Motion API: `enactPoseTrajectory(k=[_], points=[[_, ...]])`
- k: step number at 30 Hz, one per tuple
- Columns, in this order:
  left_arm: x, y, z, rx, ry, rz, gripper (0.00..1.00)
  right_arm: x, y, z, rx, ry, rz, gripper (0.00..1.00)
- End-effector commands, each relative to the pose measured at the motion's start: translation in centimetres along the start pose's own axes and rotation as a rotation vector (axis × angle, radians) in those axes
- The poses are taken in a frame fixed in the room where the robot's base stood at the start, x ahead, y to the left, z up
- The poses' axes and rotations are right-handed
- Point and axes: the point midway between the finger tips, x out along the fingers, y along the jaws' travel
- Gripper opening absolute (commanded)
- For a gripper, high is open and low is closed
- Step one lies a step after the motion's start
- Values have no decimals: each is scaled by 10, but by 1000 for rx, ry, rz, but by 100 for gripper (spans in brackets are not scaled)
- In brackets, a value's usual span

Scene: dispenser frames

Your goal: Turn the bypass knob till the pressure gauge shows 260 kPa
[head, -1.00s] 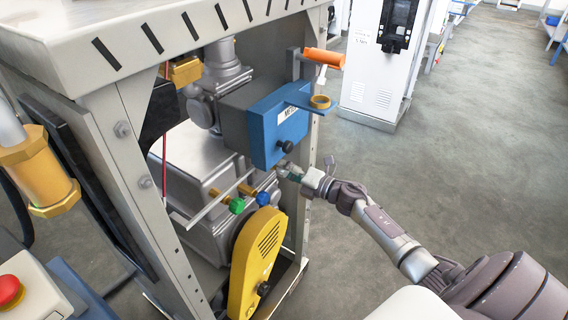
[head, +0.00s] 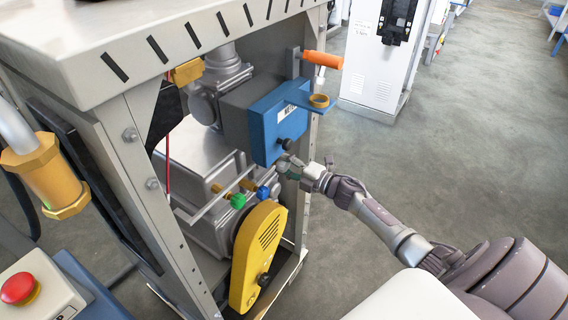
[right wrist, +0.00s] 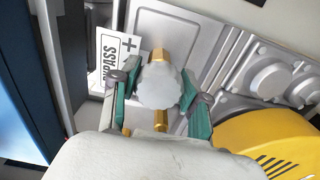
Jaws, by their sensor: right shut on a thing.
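The bypass knob (right wrist: 158,86) is a pale grey, lobed knob on a brass stem in the right wrist view. A white label (right wrist: 112,60) reading BYPASS with a plus sign stands beside it on the left. My right gripper (head: 290,165) reaches under the blue box in the head view, where the knob is too small and covered to make out. In the right wrist view its green-padded fingers stand on both sides of the knob, shut on it. I cannot make out a pressure gauge face in either view. My left gripper is not in view.
The blue meter box (head: 278,122) hangs just above my right gripper. Green (head: 238,201) and blue (head: 263,192) valve knobs and a yellow guard (head: 257,255) sit below. A red button (head: 18,288) is at the lower left. The floor on the right is open.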

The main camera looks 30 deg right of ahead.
Motion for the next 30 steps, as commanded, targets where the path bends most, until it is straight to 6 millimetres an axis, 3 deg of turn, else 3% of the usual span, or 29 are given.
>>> enactPoseTrajectory(k=[6, 7, 12, 23, 30], points=[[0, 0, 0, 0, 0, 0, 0, 0, 0, 1, -1, -2, -1, 11], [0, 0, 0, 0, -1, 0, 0, 0, 0, 1, -1, -2, -1, 47], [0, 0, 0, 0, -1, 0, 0, 0, 0, 1, -1, -1, -1, 71], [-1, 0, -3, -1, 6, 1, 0, -6, -1, 0, -1, -1, -2, 71], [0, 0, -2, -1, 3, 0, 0, -48, -2, 0, -1, -1, -5, 71]])
